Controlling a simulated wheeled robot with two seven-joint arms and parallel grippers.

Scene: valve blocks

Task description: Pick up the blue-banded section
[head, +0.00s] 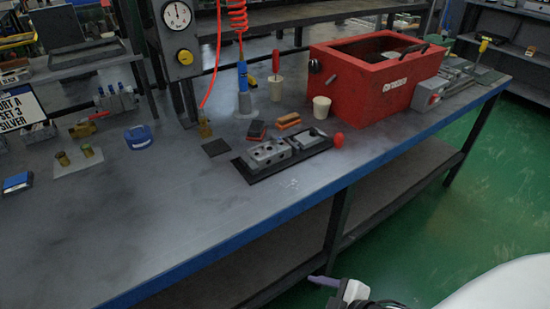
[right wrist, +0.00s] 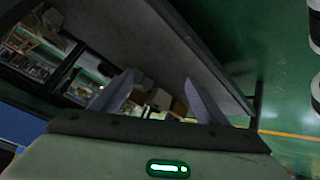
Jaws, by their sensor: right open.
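Grey valve blocks (head: 268,153) sit on a black plate (head: 262,178) in the middle of the bench in the head view. Another silver valve block (head: 115,101) with a bluish end stands at the back left. At this size I cannot tell which section carries a blue band. My right gripper (right wrist: 160,98) is open and empty in the right wrist view, its two purple fingers apart. In the head view part of it shows at the bottom, off the bench's front edge. My left gripper is out of view.
A red box (head: 345,92) fills the bench's right rear. A blue tape roll (head: 138,139), brass fittings on a pale plate (head: 78,160), cups and a red knob (head: 338,140) stand around. The front left of the bench (head: 150,230) is clear. A lower shelf runs beneath.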

